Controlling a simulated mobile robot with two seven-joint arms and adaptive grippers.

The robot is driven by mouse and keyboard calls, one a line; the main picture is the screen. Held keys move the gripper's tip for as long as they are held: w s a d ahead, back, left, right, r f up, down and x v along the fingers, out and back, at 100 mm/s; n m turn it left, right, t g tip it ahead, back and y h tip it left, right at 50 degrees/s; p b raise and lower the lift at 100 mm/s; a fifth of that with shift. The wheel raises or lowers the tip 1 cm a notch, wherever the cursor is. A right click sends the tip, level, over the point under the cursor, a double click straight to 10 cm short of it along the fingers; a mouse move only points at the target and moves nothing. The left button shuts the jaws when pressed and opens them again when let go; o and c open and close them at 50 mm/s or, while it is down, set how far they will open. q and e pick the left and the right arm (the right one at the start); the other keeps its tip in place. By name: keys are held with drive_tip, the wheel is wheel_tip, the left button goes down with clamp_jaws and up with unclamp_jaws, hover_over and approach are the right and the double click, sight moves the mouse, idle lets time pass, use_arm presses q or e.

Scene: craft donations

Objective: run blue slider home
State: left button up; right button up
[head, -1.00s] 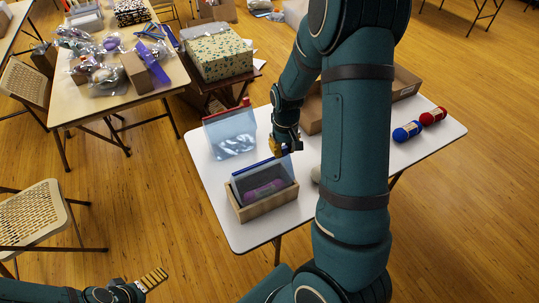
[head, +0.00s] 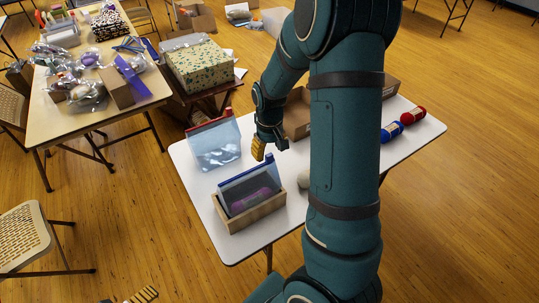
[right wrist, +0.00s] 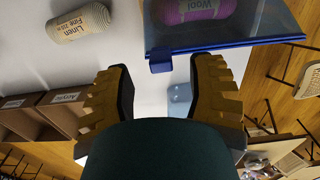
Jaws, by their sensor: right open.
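A clear pouch (head: 233,199) with a blue zip strip along its top stands in a shallow wooden box (head: 252,216), with purple wool (head: 262,196) inside. In the right wrist view, the blue slider (right wrist: 160,61) is at the left end of the blue strip (right wrist: 235,43), near the pouch's corner. My right gripper (head: 268,146) is open and empty above that corner. In the right wrist view, its fingertips (right wrist: 162,80) stand apart on either side of the slider's line, with the slider just beyond them. My left gripper (head: 143,295) is partly visible at the bottom edge.
A linen yarn ball (right wrist: 79,24) lies beside the blue-topped pouch. Cardboard boxes (head: 298,118) and blue (head: 391,131) and red yarn (head: 414,115) are farther right.

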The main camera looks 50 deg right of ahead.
sight(270, 155)
wheel_tip(270, 155, up, 9)
idle(0.3)
drive_tip(key=shift+s, duration=0.1)
idle(0.4)
